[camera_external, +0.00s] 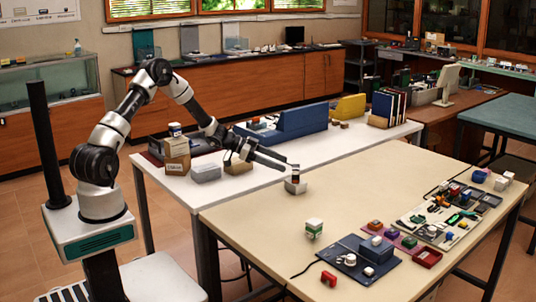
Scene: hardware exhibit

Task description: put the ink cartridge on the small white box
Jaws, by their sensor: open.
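A small white box (295,187) stands on the beige table near its back left edge. A small dark item with a reddish band, which looks like the ink cartridge (295,173), is upright directly above the box and appears to rest on its top. My gripper (288,165) reaches in from the left at the cartridge's height, with its dark fingers level. It is open, with its fingertips right at the cartridge. At this size I cannot tell whether a finger touches it.
A blue-grey panel (377,262) and trays of small parts (450,213) fill the right side. The beige table's middle is clear.

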